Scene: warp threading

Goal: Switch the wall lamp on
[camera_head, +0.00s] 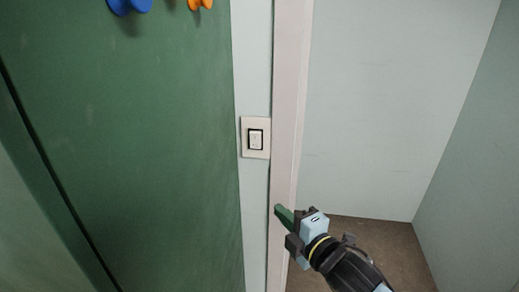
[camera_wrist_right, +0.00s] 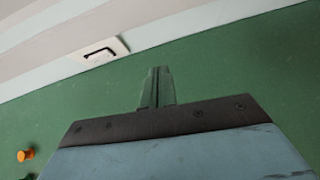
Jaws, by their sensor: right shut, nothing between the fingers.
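The wall switch (camera_head: 256,138) is a white rocker in a dark frame on a pale plate, on the narrow wall strip left of the door frame. It also shows in the right wrist view (camera_wrist_right: 99,52) at the upper left. My right gripper (camera_head: 280,212) is below and to the right of the switch, apart from it. Its green fingers are shut and empty, and they show in the right wrist view (camera_wrist_right: 158,88) pointing toward the green panel. The lamp itself is not in view. My left gripper is not in view.
A large green panel (camera_head: 140,140) fills the left side, with a blue knob (camera_head: 129,5) and an orange knob (camera_head: 200,4) at the top. A pale door frame (camera_head: 290,100) stands right of the switch. Beyond it are pale walls and a brown floor (camera_head: 385,245).

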